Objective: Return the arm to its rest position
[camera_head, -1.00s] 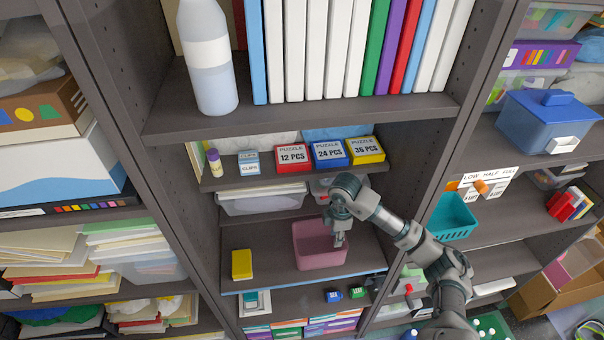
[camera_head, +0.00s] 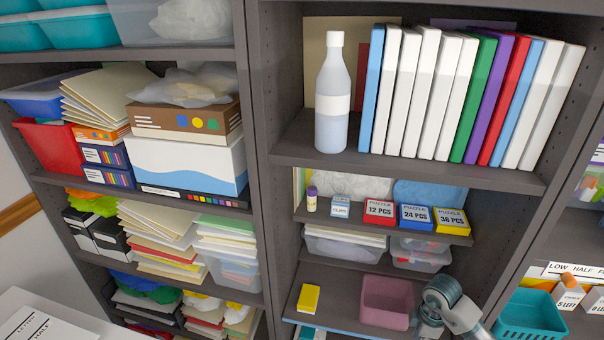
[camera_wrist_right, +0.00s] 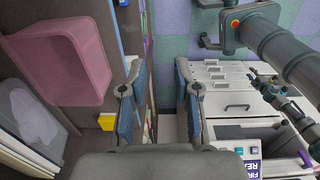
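My right arm (camera_head: 462,312) enters the head view at the lower right, its wrist just right of the pink bin (camera_head: 386,301). Its fingers are not clear in that view. In the right wrist view my right gripper (camera_wrist_right: 158,95) is open, with its two blue-padded fingers apart and nothing between them. The pink bin (camera_wrist_right: 62,55) is at the upper left there, apart from the fingers. My left arm is not in the head view. Grey arm links (camera_wrist_right: 275,50) at the right of the wrist view look like mine, but the finger state there is too small to tell.
A yellow box (camera_head: 308,298) sits left of the pink bin on the same shelf. Puzzle boxes (camera_head: 416,216) and a bottle (camera_head: 333,95) stand on shelves above. A teal basket (camera_head: 530,315) is at the right. A white machine (camera_wrist_right: 225,90) is below in the wrist view.

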